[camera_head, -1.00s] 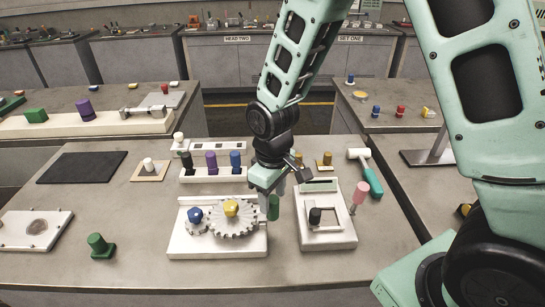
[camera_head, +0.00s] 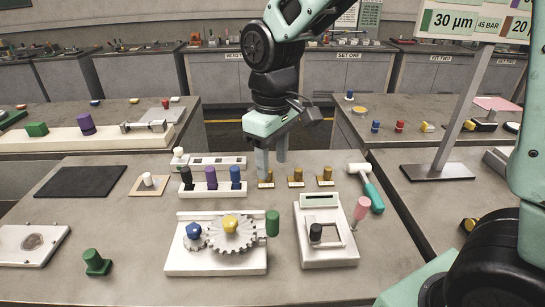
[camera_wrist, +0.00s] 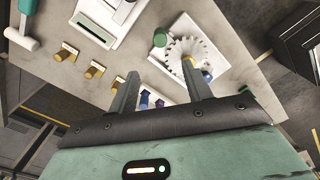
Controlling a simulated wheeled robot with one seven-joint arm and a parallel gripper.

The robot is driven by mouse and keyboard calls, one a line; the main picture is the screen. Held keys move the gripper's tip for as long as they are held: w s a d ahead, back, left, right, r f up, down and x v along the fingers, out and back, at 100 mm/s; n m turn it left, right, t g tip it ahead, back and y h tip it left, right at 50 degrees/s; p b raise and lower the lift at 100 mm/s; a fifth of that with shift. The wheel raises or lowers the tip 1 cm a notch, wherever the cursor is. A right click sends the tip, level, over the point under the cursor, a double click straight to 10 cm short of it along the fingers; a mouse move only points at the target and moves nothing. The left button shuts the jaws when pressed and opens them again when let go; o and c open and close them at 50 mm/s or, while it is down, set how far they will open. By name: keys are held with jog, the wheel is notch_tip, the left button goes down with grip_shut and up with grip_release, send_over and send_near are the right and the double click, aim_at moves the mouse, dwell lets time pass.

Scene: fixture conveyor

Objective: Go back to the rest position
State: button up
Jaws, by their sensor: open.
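My gripper (camera_head: 272,160) is open and empty in the head view, pointing down above the back of the bench. It is behind the white gear fixture (camera_head: 217,258) and close to the leftmost brass-coloured peg (camera_head: 266,179). In the wrist view my gripper's two fingers (camera_wrist: 163,92) stand apart with nothing between them. The large gear with its yellow knob (camera_head: 231,222) and the small gear with its blue knob (camera_head: 194,232) sit on the fixture. A green cylinder (camera_head: 272,222) stands at the fixture's right side. Whether my fingers touch anything below cannot be told.
A rack with black, purple and blue pegs (camera_head: 211,178) is left of my gripper. A white device with a black knob (camera_head: 316,233) and a teal-handled mallet (camera_head: 372,190) are to the right. A sign on a stand (camera_head: 455,120) rises farther right.

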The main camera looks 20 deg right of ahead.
dwell(0.3)
jog(key=s+a+f, duration=0.1)
jog(key=s+a, duration=0.2)
jog(key=s, duration=0.6)
jog(key=s+a+f+n, duration=0.1)
jog(key=s+a, duration=0.2)
jog(key=s, duration=0.7)
jog(key=shift+a+f+n+y, duration=0.15)
jog(key=shift+f+n+y, duration=0.15)
jog(key=shift+f, duration=0.1)
jog(key=shift+o, duration=0.4)
dwell(1.2)
